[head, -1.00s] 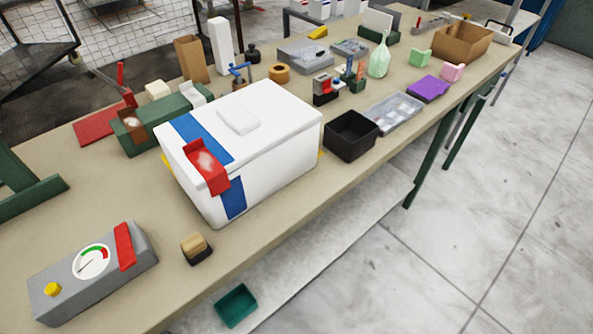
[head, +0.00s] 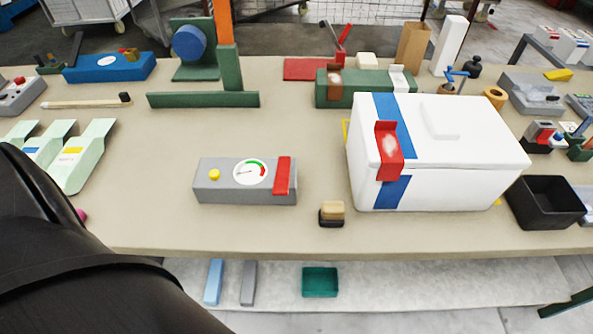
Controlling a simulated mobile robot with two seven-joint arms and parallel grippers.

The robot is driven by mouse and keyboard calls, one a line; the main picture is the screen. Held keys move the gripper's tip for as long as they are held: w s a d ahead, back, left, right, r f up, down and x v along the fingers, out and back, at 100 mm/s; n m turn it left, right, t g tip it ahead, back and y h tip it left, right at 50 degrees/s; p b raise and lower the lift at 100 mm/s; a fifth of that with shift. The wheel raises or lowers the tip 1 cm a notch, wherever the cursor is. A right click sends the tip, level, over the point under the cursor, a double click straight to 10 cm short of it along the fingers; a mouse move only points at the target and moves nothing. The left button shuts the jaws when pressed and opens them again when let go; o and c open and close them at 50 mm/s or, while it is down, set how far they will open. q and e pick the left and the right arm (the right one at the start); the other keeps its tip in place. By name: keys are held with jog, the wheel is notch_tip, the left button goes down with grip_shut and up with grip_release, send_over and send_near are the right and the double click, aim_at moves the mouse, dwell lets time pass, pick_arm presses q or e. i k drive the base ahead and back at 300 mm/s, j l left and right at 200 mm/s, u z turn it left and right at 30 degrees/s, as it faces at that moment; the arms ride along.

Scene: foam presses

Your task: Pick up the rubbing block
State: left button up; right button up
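A small block with a tan wooden top and a black base, which looks like the rubbing block (head: 332,212), sits near the front edge of the table (head: 180,225) in the head view. It stands between the grey gauge box and the white cooler box, apart from both. Neither of my grippers is in view. A large black part of my own body fills the lower left corner and hides the table there.
The grey gauge box (head: 215,190) is left of the block, and the white cooler box (head: 460,185) is close on its right. A black bin (head: 545,205) stands farther right. A green tray (head: 320,282) lies on the shelf below.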

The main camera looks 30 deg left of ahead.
aim_at(331, 214)
jog(key=u, duration=0.75)
